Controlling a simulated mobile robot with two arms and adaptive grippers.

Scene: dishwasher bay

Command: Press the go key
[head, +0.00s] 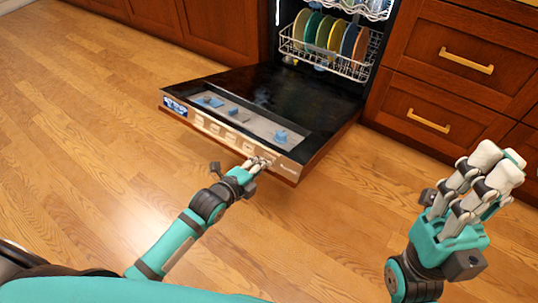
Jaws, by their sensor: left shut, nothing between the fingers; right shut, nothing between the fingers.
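The dishwasher's door (285,95) is lowered open, with a control panel along its front edge. A row of pale keys (222,131) runs along that edge, and a small blue display (175,106) is at its left end. My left gripper (262,161) is shut and empty, with its fingertips at the right part of the key row. It covers what lies under it, and I cannot tell whether it touches a key. The labels are too small to read, so I cannot tell which is the go key. My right gripper (501,158) is shut and empty, raised at the right, away from the door.
A lower rack (331,59) with several coloured plates stands inside the dishwasher. Wooden drawers (455,75) with brass handles are on the right, and cabinets (215,22) are on the left. The wooden floor (75,120) around the door is clear.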

